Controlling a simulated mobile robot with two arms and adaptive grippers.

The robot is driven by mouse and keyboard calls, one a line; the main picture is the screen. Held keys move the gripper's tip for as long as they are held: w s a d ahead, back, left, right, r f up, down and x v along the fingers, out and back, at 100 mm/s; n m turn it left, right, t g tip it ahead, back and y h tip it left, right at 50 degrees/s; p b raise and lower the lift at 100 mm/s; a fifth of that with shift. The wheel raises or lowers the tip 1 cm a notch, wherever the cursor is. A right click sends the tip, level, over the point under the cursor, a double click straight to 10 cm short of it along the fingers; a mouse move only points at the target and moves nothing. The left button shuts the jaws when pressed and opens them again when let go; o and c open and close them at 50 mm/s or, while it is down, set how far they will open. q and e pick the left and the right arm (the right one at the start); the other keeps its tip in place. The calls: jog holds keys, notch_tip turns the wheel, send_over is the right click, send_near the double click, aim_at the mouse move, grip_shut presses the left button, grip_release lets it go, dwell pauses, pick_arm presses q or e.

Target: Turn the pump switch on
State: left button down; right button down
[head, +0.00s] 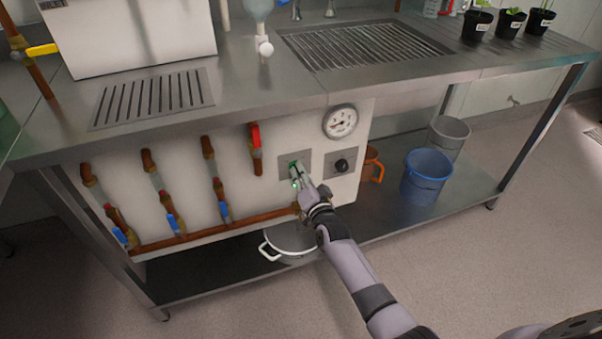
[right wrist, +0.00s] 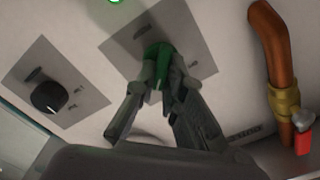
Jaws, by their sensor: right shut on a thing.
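The pump switch is a green knob (right wrist: 158,58) on a grey square plate (right wrist: 190,38), set in the white panel under the steel bench. In the head view its plate (head: 285,172) is partly covered by my right gripper (head: 298,176). In the right wrist view my right gripper (right wrist: 162,82) has its two fingertips closed on the green knob from both sides. A green light (right wrist: 115,1) shows at the top edge of that view. The plate's lettering is too small to read. My left gripper is not in view.
A black knob (right wrist: 48,97) on its own plate sits beside the switch. A round gauge (head: 340,122) is above it. Copper pipes with a red-handled valve (head: 255,137) are left. A pot (head: 290,243) and blue bucket (head: 426,176) stand on the lower shelf.

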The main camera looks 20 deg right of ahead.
jog(key=c, duration=1.7)
grip_release()
jog(key=s, duration=1.2)
jog(key=shift+d, duration=0.25)
